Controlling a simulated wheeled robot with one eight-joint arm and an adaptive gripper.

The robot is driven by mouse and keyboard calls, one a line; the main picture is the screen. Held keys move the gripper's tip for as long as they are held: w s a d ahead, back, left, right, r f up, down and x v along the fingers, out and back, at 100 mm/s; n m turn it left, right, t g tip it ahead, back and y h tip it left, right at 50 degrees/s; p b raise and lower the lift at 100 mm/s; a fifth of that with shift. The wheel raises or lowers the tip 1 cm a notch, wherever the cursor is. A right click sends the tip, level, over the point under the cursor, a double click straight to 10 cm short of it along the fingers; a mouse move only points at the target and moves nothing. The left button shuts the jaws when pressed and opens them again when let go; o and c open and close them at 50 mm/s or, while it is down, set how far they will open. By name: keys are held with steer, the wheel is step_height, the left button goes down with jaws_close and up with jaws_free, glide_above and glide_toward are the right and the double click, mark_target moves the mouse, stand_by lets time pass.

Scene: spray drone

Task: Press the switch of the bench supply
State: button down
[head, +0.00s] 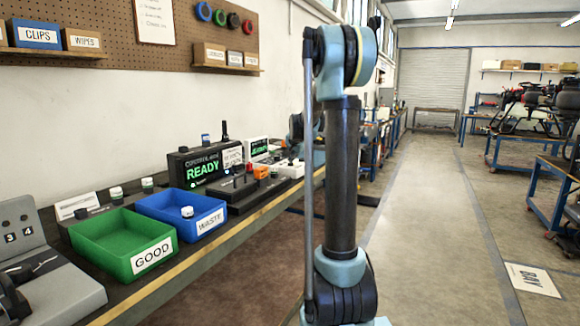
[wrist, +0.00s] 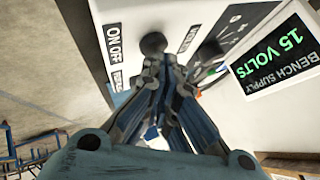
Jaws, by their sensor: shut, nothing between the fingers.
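The bench supply (wrist: 225,20) fills the upper part of the wrist view. It is a pale box with an "ON OFF" label and a dark screen reading "15 VOLTS" in green. A round dark knob (wrist: 153,43) lies beside the "ON OFF" label, probably its switch. My gripper (wrist: 172,68) is shut and empty, its fingers pointing at the panel close to this knob. I cannot tell whether they touch it, and the fingers hide part of the panel. In the head view a white box with a green-lit screen (head: 258,147) stands on the bench, probably the supply.
On the bench (head: 215,240) in the head view stand a green "GOOD" bin (head: 112,228), a blue "WASTE" bin (head: 160,204) and a black box reading "READY" (head: 203,167). A black fixture (head: 232,191) is near the supply.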

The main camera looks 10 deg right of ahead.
stand_by(0.4)
steer(key=shift+r, duration=0.5)
step_height(320, 180, up, 6)
stand_by(0.8)
steer(key=s+f+n+g, duration=0.2)
steer(key=s+f, duration=0.6)
steer(key=s, duration=1)
steer(key=s+f+n+g, duration=0.2)
steer(key=s+f, duration=0.7)
steer(key=s, duration=1)
steer(key=s+a+f+n+g, duration=0.1)
steer(key=s+f+n+g, duration=0.2)
steer(key=s, duration=1.6)
step_height(320, 180, down, 6)
steer(key=shift+s+r+n, duration=0.15)
steer(key=shift+s+n, duration=0.05)
steer(key=shift+n, duration=0.9)
steer(key=shift+a, duration=0.1)
